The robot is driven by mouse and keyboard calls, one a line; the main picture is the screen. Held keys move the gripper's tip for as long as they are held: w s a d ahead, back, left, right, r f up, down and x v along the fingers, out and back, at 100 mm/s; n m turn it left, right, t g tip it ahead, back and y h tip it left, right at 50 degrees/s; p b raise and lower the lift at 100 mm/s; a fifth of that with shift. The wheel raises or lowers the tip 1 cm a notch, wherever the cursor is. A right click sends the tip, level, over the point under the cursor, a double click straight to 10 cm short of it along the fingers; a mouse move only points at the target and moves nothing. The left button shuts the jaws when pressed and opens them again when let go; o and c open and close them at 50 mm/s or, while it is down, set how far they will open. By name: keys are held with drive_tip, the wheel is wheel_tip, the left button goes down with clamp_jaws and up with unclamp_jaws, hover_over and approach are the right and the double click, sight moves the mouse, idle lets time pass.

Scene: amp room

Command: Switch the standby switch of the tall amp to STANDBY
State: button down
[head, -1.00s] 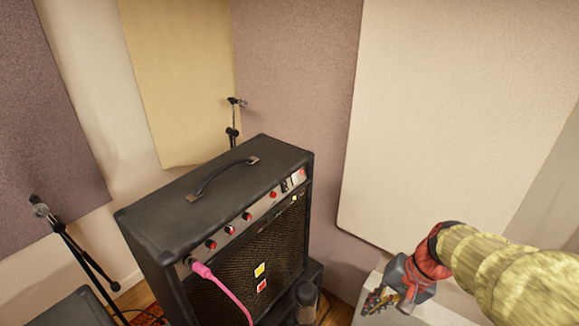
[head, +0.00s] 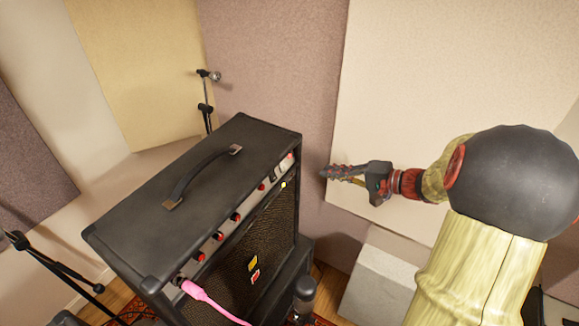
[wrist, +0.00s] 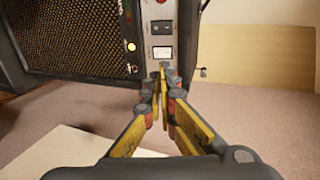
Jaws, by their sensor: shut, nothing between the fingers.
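The tall amp (head: 140,230) is a black cabinet with a top handle and a sloped control panel (head: 228,225) of red-capped knobs. Its switches are at the panel's far right end, small in the head view. In the wrist view a black rocker switch (wrist: 161,27) and a white rocker switch (wrist: 162,52) sit side by side, with a lit lamp (wrist: 131,46) near them. Labels and switch positions are too small to read. My gripper (head: 325,173) is shut and empty, right of the amp's switch end. In the wrist view its fingertips (wrist: 163,68) appear just below the white switch; contact cannot be told.
A pink cable (head: 208,297) plugs into the panel's near end. A mic stand (head: 207,105) stands behind the amp, another (head: 55,265) at left. Wall panels (head: 430,90) rise behind my arm. A pale block (head: 378,285) stands at lower right.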

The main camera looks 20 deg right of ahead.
sight(283, 167)
drive_tip(key=x, duration=1.4)
drive_tip(key=shift+a, duration=0.1)
